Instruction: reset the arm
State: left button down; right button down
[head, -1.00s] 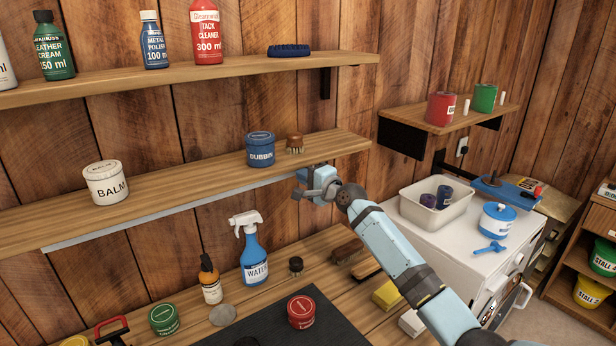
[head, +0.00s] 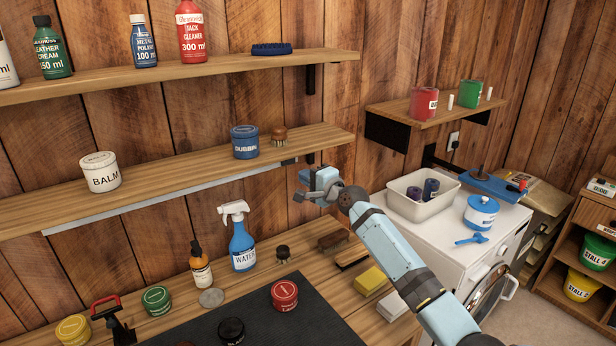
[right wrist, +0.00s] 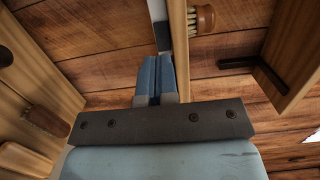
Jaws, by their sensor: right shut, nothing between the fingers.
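My left gripper does not show in either view.
The middle shelf (head: 180,165) holds a white balm tub (head: 100,172), a blue dubbin tub (head: 245,142) and a small brush (head: 279,135). Below, the workbench (head: 190,290) carries a spray bottle (head: 241,240), tins and brushes. A white washer (head: 500,230) stands right, with a bin (head: 405,205) on top.

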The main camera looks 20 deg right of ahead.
jog(key=shift+w, duration=0.1)
jog(key=s+a+f+n+g+h, duration=0.15)
jog(key=s+f+n, duration=0.25)
jog(key=s+f, duration=0.7)
jog(key=s+a+f+n+g, duration=0.1)
jog(key=s+a+f+n, duration=0.2)
jog(key=s+f, duration=0.8)
jog(key=s+f+n, duration=0.1)
jog(key=s+f, duration=0.2)
jog(key=s, duration=0.1)
jog(key=s+a+f+n+g, duration=0.1)
jog(key=s+f+n, duration=0.1)
jog(key=s+f, duration=0.1)
jog(key=s+a+f+n+g+h, duration=0.1)
jog(key=s+f, duration=0.2)
jog(key=s, duration=0.2)
jog(key=shift+s+f+n, duration=0.1)
jog(key=shift+s+n, duration=0.1)
jog(key=shift+n, duration=0.1)
jog(key=s+f+n, duration=0.1)
jog(key=s+n, duration=0.1)
jog(key=s, duration=0.6)
jog(key=s+f+n+g+h, duration=0.1)
jog(key=s+n, duration=0.2)
jog(key=s, duration=0.4)
jog(key=shift+s+a+f, duration=0.3)
jog(key=shift+s+f, duration=0.05)
jog(key=shift+s, duration=0.05)
